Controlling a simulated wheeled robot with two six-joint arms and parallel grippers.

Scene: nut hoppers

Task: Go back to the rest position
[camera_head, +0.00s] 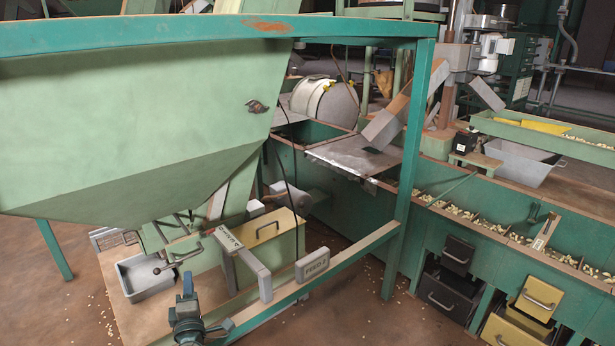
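My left gripper (188,285) shows at the bottom, left of the middle, pointing away from me. Its fingers look like one narrow grey tip, so I cannot tell whether they are open or shut. It appears in front of the wooden board under the big hopper, just below a metal lever (172,264) in the picture. I cannot tell whether it touches anything, and I see nothing clearly held. My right gripper is not in view.
A large green hopper (120,110) on a teal frame (407,170) fills the upper left. A grey metal tray (148,280) sits on the board below it. A teal sorting bench with nuts and drawers (451,290) runs along the right. Brown floor (350,315) is open at bottom centre.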

